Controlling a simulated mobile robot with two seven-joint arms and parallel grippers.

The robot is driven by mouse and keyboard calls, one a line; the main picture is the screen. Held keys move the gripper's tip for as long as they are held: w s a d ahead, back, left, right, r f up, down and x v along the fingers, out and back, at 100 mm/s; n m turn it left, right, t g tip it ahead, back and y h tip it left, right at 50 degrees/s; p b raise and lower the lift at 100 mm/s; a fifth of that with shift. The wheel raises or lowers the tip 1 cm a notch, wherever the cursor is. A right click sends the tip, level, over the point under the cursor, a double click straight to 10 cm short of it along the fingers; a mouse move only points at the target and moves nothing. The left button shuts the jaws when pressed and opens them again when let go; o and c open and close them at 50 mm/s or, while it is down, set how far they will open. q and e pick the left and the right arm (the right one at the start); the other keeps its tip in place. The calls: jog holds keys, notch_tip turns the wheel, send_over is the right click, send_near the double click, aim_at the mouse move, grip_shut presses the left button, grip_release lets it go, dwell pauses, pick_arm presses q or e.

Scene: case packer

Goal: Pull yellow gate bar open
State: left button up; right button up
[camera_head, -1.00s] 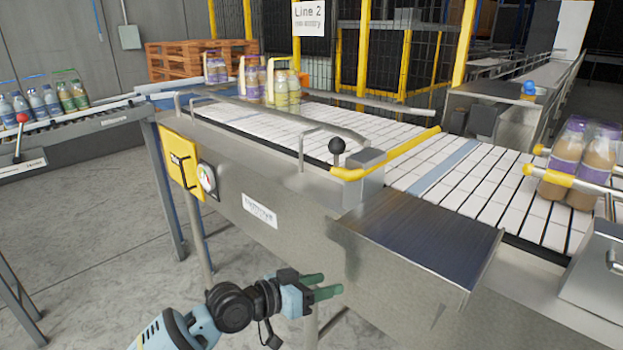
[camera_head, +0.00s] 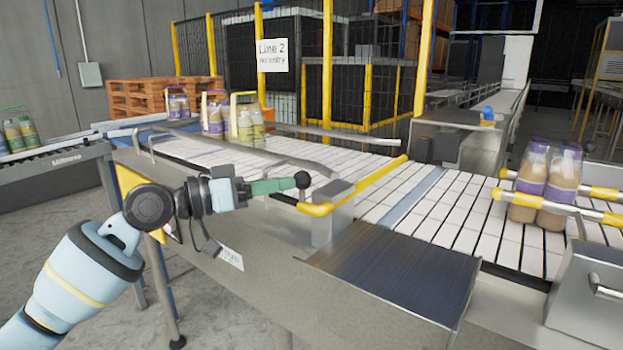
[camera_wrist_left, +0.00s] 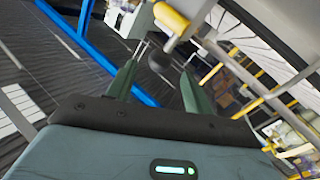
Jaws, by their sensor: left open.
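The yellow gate bar (camera_head: 382,182) lies across the near part of the conveyor, over the white slats. Its pivot end rests at a steel block (camera_head: 333,215) on the conveyor's near side. Whether the fingers touch the knob is unclear. My right gripper is not in view.
Two brown bottles with purple labels (camera_head: 545,185) stand on the conveyor (camera_head: 440,215) at the right, by yellow-tipped rails (camera_head: 560,205). Bottle packs (camera_head: 215,115) stand at the far left end. A steel guide rail (camera_head: 245,150) runs along the near side.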

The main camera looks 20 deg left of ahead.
aim_at(309, 178)
pick_arm(q)
jog(key=p+x, duration=0.1)
jog(key=x, duration=0.5)
jog(key=shift+w+d+r, duration=0.15)
jog(key=shift+w+d, duration=0.05)
jog(key=shift+d, duration=0.05)
jog(key=shift+w+d, duration=0.35)
jog(key=shift+d, duration=0.05)
grip_shut()
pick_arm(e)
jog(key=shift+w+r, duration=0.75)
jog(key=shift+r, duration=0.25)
